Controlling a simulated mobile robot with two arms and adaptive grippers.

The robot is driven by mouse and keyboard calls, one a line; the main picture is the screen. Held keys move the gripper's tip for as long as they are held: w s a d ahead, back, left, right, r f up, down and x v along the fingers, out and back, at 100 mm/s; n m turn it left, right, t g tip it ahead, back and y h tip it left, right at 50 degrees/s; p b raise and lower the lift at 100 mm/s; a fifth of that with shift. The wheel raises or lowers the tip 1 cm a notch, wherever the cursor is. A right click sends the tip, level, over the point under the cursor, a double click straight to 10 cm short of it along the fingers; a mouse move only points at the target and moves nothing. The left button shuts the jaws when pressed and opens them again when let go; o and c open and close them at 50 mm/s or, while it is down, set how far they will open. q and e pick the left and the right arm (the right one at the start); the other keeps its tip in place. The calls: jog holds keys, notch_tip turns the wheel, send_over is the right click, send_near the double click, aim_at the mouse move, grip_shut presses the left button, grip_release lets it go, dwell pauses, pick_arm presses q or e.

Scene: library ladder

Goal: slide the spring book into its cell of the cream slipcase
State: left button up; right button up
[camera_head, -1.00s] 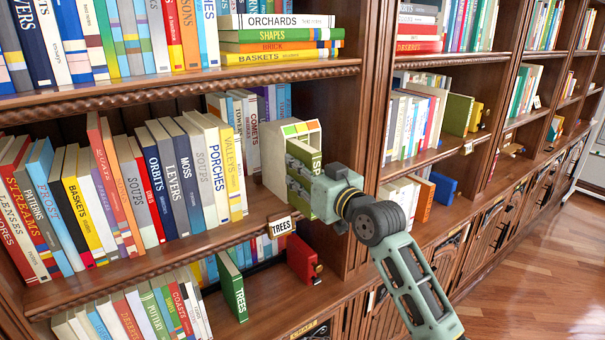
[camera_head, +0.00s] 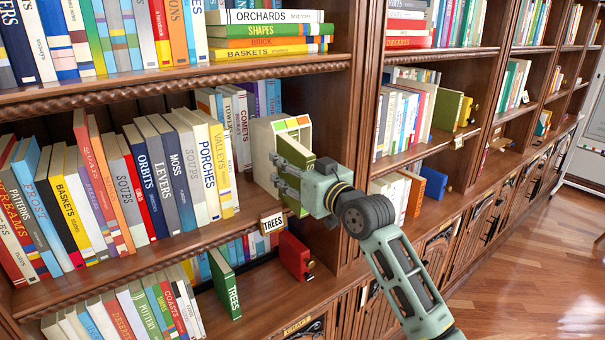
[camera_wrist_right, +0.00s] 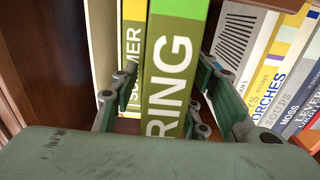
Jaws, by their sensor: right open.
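My left gripper is not in view.
Rows of books (camera_head: 160,170) fill the shelf left of the slipcase. A "TREES" label (camera_head: 272,222) is on the shelf edge below my gripper. A wooden upright (camera_head: 362,130) stands close on the right. A green book (camera_head: 226,283) and a red bookend (camera_head: 294,255) stand below.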

jog(key=v, duration=1.1)
jog(key=shift+s, duration=0.25)
jog(key=shift+d+r, duration=0.1)
jog(key=shift+c, duration=0.3)
